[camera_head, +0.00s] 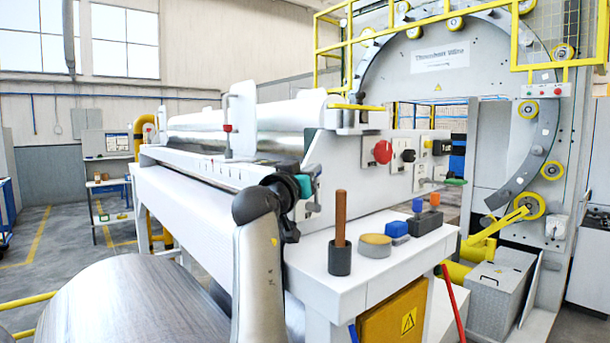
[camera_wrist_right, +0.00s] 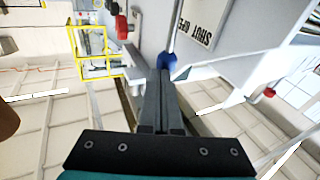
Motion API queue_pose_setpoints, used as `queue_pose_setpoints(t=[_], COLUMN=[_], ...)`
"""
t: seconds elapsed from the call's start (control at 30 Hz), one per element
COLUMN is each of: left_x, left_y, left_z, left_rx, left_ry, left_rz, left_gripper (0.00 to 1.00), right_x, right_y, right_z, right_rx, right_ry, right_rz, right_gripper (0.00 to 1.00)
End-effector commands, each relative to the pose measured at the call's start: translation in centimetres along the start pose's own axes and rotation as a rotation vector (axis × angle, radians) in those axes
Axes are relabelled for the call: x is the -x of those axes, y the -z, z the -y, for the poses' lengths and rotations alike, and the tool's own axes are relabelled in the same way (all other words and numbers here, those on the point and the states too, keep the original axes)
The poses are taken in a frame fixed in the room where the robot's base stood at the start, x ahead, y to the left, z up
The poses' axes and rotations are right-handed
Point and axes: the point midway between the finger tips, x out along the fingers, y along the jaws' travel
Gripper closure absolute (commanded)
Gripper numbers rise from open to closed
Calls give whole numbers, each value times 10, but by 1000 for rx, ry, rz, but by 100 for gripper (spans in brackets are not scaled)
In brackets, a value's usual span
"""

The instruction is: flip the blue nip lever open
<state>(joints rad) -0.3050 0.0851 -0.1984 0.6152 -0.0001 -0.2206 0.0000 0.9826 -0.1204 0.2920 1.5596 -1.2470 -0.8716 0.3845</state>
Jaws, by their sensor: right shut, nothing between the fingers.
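The blue knob of the nip lever (camera_wrist_right: 168,61) shows in the right wrist view, on a thin metal rod in front of a pale panel. My right gripper (camera_wrist_right: 157,74) is shut and empty, its dark fingertips close beside the blue knob. I cannot tell whether they touch it. In the head view my right gripper (camera_head: 314,168) is at the near end of the white roller machine, by its side plate. The blue knob cannot be made out there. My left gripper is not in view.
Below the gripper, a white ledge (camera_head: 375,270) bears a brown rod in a dark holder (camera_head: 340,232), a tan round tin (camera_head: 374,246) and small blue and dark blocks. A red button (camera_head: 382,151) sits on the panel at right. A big coil (camera_head: 110,305) lies at lower left.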

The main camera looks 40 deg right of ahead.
Motion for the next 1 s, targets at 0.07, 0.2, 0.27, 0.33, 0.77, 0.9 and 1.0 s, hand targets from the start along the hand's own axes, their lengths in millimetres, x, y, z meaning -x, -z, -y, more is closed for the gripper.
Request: queue_pose_setpoints(t=[0.07,0.2,0.27,0.33,0.77,0.9,1.0], left_x=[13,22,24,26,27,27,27], left_y=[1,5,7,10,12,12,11], left_z=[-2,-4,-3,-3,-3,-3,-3], left_rx=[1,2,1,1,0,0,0], left_ry=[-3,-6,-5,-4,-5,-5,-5], left_rz=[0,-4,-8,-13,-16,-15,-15], left_gripper=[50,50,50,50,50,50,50], right_x=[-8,-19,-23,-27,-44,-46,-47], right_y=[8,5,4,4,-1,-2,-2], right_z=[-3,-9,-11,-13,-22,-23,-23], right_rx=[-37,-65,-64,-64,-64,-64,-64], right_ry=[1,0,-1,-1,1,1,1], right_rz=[68,138,135,134,132,132,132], right_gripper=[100,100,100,100,100,100,100])
